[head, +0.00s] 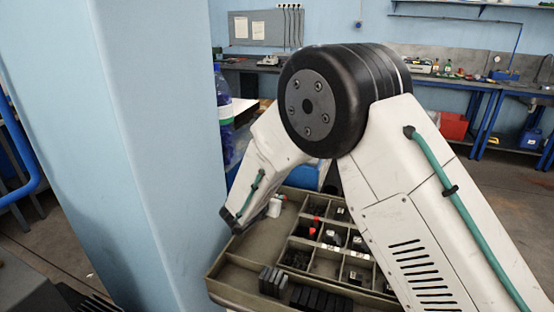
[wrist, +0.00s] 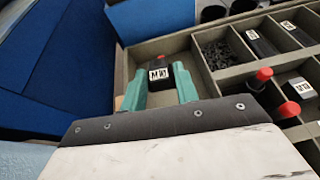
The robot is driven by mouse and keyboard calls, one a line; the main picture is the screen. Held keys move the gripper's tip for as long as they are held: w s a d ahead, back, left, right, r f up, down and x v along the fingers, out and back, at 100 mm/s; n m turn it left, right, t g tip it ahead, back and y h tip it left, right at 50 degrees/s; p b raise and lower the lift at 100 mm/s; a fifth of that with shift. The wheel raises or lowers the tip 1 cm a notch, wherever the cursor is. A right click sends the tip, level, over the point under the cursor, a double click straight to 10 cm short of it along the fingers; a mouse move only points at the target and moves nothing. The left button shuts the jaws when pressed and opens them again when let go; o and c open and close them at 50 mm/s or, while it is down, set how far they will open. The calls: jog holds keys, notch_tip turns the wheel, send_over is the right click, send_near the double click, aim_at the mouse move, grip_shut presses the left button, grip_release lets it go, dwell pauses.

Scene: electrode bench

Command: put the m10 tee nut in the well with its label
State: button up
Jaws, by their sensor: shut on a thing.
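My gripper (wrist: 160,82) shows in the wrist view, its two teal fingers closed on a small dark piece (wrist: 171,74) with a white label. The label seems to begin with M, but its number is too blurred to be sure. The piece is at the fingertips, over a bare grey compartment of the sectioned tray (wrist: 115,75). In the wrist view, wells to the right hold dark parts, some with white labels (wrist: 253,34), (wrist: 300,86); I cannot read them surely. In the head view my forearm reaches down to the tray (head: 215,287); the fingers cannot be made out there.
Red-topped pieces (wrist: 264,75) stand up among the wells in the wrist view. Dark blocks (head: 272,281) lie in the tray's front part. A pale blue pillar (head: 150,150) stands close to the left of the tray. A blue bottle (head: 224,115) stands behind it.

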jog(key=d+r+n+y, duration=0.1)
jog(key=d, duration=0.3)
jog(key=s+d+r+y, duration=0.1)
jog(key=d, duration=0.3)
jog(key=d+r+n, duration=0.1)
jog(key=d, duration=0.4)
jog(key=shift+s+d+n+t+y, duration=0.1)
jog(key=shift+s+n+t+y, duration=0.2)
jog(key=shift+s+t+y, duration=0.1)
jog(key=s+d+r, duration=0.1)
jog(key=d+r, duration=0.1)
jog(key=d, duration=0.5)
jog(key=s+d+r+m+h, duration=0.1)
jog(key=d+r, duration=0.2)
jog(key=d, duration=0.5)
jog(key=shift+s+d, duration=0.15)
jog(key=shift+s, duration=0.05)
